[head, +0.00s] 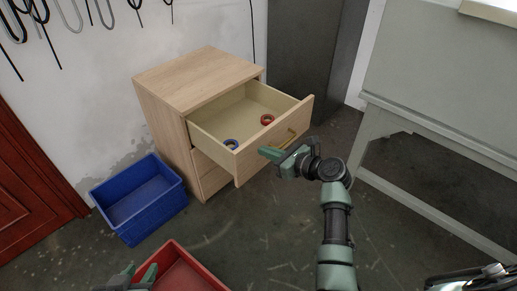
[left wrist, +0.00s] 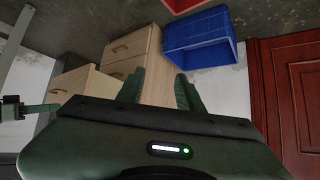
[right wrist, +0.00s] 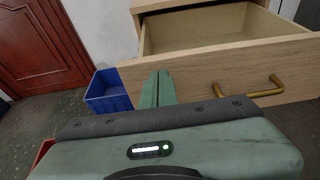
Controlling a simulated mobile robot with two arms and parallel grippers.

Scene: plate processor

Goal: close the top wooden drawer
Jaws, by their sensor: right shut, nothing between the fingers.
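The top wooden drawer (head: 279,147) is pulled out of the light wooden cabinet (head: 200,80). It holds a blue ring (head: 231,144) and a red ring (head: 267,119). Its brass handle (head: 292,137) shows at the front; the handle also shows in the right wrist view (right wrist: 250,90). My right gripper (head: 268,153) is shut and empty, just in front of the drawer front, left of the handle; its fingertips (right wrist: 158,76) overlap the front's lower part in the right wrist view. I cannot tell whether they touch. My left gripper (head: 140,275) is open and empty, low at the left.
A blue crate (head: 140,198) stands on the floor left of the cabinet. A red crate (head: 185,272) is beside my left gripper. A grey table (head: 440,130) stands at the right. Lower drawers (head: 213,178) look shut.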

